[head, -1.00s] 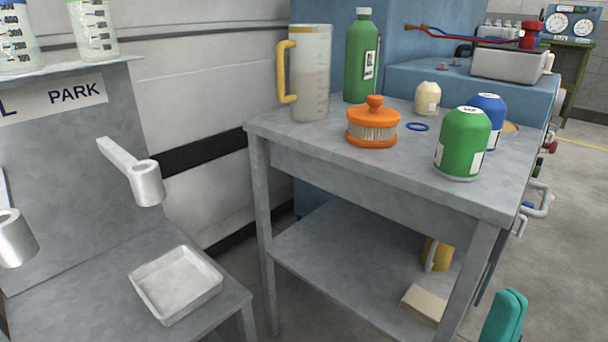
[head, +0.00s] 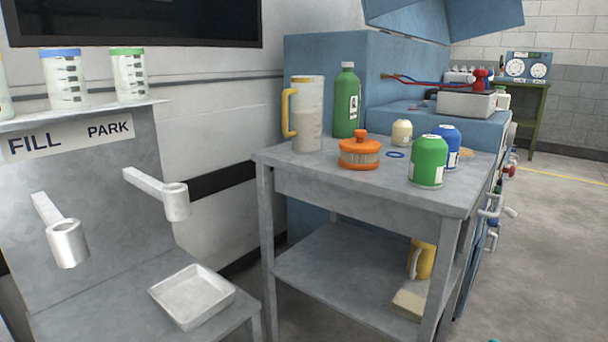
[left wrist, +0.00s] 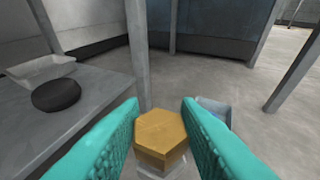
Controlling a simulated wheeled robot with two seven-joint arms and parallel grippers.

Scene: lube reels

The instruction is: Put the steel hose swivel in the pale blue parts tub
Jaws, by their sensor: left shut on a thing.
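My left gripper (left wrist: 160,128) shows in the left wrist view, its teal fingers shut on a brass-coloured hex piece (left wrist: 161,130) with a pale, clear-looking lower part. I cannot tell whether this is the steel hose swivel; no other swivel is recognisable. A pale blue-grey thing (left wrist: 214,108) shows partly behind the right-hand finger; I cannot tell whether it is the pale blue parts tub. My left gripper is not visible in the head view. A tiny teal speck at that view's bottom edge is too small to identify.
A grey bench (head: 95,295) carries a shallow metal tray (head: 192,295). A black disc (left wrist: 56,95) lies beside the tray.

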